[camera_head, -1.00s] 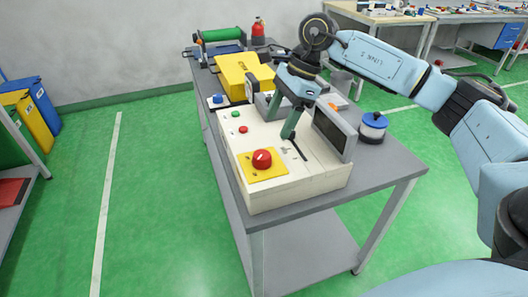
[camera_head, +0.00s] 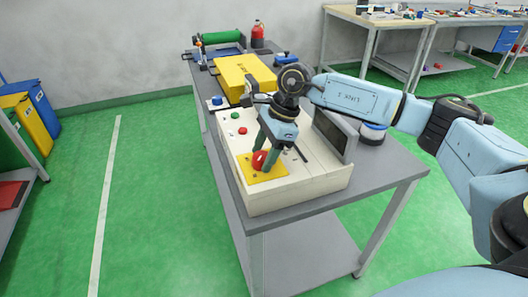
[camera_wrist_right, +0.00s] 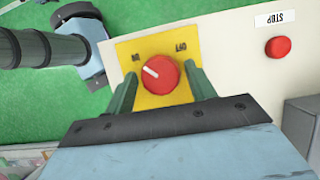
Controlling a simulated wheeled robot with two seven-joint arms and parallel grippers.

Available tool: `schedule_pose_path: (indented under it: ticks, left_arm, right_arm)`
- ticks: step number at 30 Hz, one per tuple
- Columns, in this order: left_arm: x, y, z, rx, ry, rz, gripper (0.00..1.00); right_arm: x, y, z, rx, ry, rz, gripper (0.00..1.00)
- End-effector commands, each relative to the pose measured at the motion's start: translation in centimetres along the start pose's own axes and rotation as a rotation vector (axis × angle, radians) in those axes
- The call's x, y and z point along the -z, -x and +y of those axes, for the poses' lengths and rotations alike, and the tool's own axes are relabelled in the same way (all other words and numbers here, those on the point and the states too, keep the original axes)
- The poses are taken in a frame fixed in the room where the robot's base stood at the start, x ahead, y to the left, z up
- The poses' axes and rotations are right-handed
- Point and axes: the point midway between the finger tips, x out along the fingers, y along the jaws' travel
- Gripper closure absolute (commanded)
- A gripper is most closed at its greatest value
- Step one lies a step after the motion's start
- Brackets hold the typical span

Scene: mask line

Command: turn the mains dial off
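The mains dial (camera_head: 259,158) is a red round knob on a yellow plate (camera_head: 263,175) at the near end of a cream control box (camera_head: 300,190). In the right wrist view the dial (camera_wrist_right: 160,75) has a white mark pointing up and left, toward the left label, which looks like ON upside down. The right label looks like OFF upside down. My right gripper (camera_head: 263,167) is over the plate, its green fingers one on each side of the dial. The fingers are apart, with narrow yellow gaps seeming to show beside the knob; contact is unclear. My left gripper is not in view.
A red button (camera_wrist_right: 278,47) labelled STOP and a green button (camera_head: 235,115) are on the box. A dark screen (camera_head: 334,133) stands along its right side. A yellow case (camera_head: 245,75) and a blue-topped spool (camera_head: 373,133) are on the grey table (camera_head: 385,180).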

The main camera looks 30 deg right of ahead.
Motion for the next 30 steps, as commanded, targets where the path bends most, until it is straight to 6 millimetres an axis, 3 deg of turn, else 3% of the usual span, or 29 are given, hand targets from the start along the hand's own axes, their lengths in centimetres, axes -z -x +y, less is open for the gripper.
schedule_pose_path:
  ticks: [1, 8, 20, 30]
  left_arm:
    - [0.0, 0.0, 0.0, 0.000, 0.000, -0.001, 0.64]
    - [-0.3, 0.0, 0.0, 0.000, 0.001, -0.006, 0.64]
    - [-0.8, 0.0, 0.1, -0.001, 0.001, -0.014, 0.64]
    - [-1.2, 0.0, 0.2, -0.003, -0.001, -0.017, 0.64]
  right_arm:
    - [0.0, 0.0, 0.0, 0.000, 0.000, 0.000, 0.52]
    - [0.0, 0.0, 0.0, 0.000, 0.000, 0.000, 0.79]
    - [0.0, 0.1, 0.1, 0.036, -0.086, 0.001, 0.79]
    - [0.0, 0.1, 0.3, 0.144, -0.344, 0.000, 0.79]
